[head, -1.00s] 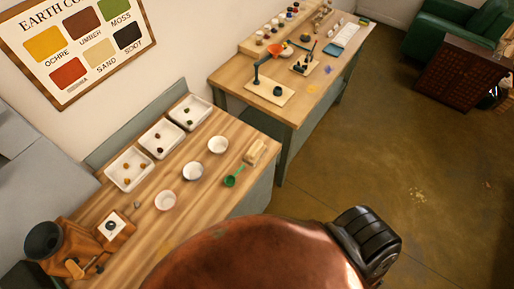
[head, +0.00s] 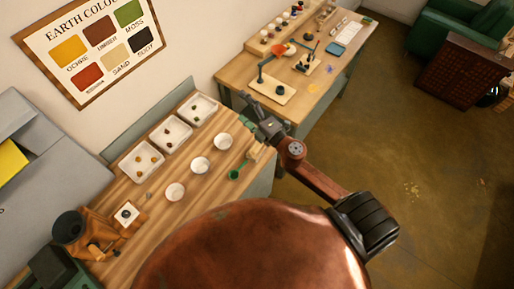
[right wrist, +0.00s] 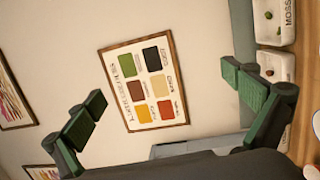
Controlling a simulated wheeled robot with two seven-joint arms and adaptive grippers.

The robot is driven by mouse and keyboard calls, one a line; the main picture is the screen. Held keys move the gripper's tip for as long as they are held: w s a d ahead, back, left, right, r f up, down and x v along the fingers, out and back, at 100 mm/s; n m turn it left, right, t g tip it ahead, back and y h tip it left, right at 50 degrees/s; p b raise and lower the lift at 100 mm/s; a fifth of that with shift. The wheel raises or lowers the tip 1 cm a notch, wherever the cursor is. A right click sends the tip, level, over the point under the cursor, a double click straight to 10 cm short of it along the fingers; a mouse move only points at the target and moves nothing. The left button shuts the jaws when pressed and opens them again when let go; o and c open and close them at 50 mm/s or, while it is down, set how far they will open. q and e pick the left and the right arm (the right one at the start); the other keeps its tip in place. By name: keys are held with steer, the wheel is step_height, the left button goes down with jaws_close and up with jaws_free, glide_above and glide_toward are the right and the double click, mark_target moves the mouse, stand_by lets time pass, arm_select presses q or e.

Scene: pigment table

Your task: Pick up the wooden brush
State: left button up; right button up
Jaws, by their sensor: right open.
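The wooden brush (head: 255,151), a pale wooden piece, lies at the right end of the near table in the head view. My right gripper and wrist partly cover it there. My right gripper (head: 248,106) is open and empty, above the far right corner of that table and beyond the brush. In the right wrist view, the two green-padded fingers (right wrist: 168,106) are spread wide, with the wall and chart behind them. The brush is not seen between them.
A second table (head: 235,76) with a stand and small jars is behind. Open floor (head: 410,150) lies right.

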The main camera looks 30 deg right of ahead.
steer(key=a+n+g+y, duration=0.2)
steer(key=a+n+y, duration=0.2)
steer(key=a+n, duration=0.2)
steer(key=n+g+h+p, duration=0.1)
steer(key=n+g+h, duration=0.6)
steer(key=n+g, duration=0.6)
glide_above(259, 145)
steer(key=s, duration=0.2)
steer(key=shift+n+t, duration=0.4)
steer(key=shift+n, duration=0.3)
steer(key=f, duration=2.2)
steer(key=shift+d+f, duration=0.2)
steer(key=shift+d, duration=0.2)
steer(key=p+x, duration=0.2)
steer(key=x, duration=0.4)
steer(key=shift+w+a+f+p, duration=0.15)
steer(key=shift+a+f+p, duration=0.1)
steer(key=shift+f+p, duration=0.1)
steer(key=shift+w+f, duration=0.1)
steer(key=shift+f, duration=0.2)
steer(key=shift+c, duration=0.3)
